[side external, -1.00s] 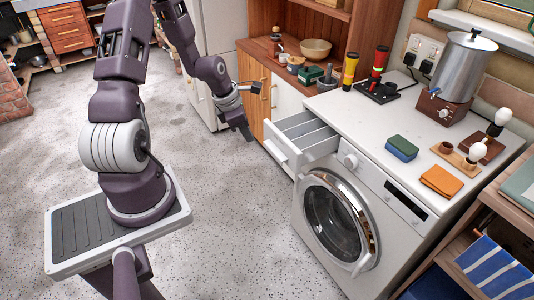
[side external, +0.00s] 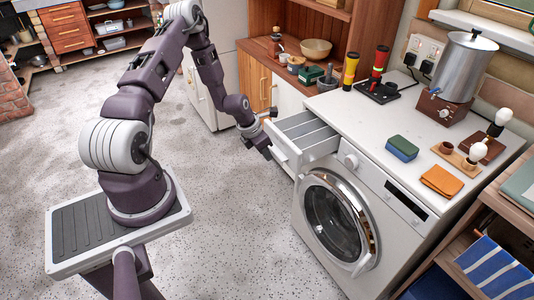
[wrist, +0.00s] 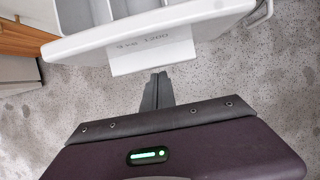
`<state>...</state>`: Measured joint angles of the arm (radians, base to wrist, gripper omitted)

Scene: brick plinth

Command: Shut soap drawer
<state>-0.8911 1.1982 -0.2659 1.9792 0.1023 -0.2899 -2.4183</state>
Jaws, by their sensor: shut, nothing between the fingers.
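The soap drawer (side external: 306,134) is pulled out of the upper left front of the white washing machine (side external: 392,205). Its inside has several compartments, which look empty. In the wrist view the drawer's white front (wrist: 160,32) fills the top of the picture, with a block-like handle marked with print below it. My gripper (side external: 268,153) is just left of the drawer front in the side view. In the wrist view its dark fingers (wrist: 158,88) are together, just below the handle, with nothing held. I cannot tell whether the fingertips touch the drawer.
The round machine door (side external: 338,217) is closed below the drawer. On the worktop are a blue and green sponge (side external: 402,148), an orange cloth (side external: 441,181) and two torches. A wooden cupboard (side external: 255,80) stands behind the drawer. The speckled floor in front is clear.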

